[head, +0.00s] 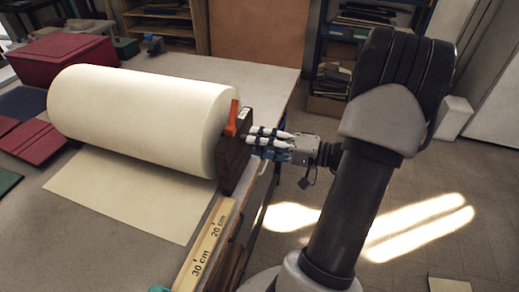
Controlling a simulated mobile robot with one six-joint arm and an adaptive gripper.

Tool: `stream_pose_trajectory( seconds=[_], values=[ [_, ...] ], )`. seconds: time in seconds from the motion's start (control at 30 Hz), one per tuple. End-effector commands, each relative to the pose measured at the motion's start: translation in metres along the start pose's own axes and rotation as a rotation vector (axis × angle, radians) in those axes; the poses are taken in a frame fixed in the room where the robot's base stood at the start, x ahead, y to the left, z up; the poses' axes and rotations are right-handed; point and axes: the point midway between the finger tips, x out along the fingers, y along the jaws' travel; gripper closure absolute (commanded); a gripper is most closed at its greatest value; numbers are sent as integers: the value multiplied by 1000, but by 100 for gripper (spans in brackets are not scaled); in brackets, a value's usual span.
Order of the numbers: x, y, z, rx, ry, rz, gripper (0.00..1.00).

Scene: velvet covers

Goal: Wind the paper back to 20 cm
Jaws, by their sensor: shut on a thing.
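A large cream paper roll (135,112) lies on its side on the table. A loose sheet of paper (135,195) hangs out from under it toward the viewer, flat on the table. A dark wooden end stand (236,160) holds the roll's right end, with an orange lever (232,118) beside it. A wooden ruler strip (207,245) on the right table edge shows 20 cm and 30 cm marks; the sheet's front edge lies between them, nearer 30 cm. My gripper (256,140) is at the right of the stand, shut on a small part there, apparently the roll's crank, mostly hidden by the fingers.
A dark red box (62,58), red covers (32,141) and a green piece (8,180) lie at the left. A small blue item (154,44) stands at the back. The table (255,78) is clear behind the roll. Shelves (345,60) stand beyond.

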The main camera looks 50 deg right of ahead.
Motion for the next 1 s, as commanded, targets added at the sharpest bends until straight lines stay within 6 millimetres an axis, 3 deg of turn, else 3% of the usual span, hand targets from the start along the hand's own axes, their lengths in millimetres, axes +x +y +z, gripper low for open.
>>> stream_pose_trajectory(
  seconds=[0.5,1.0],
  values=[
    [0,2,0,-414,34,2,99],
    [0,2,-1,-556,48,3,99]
  ],
)
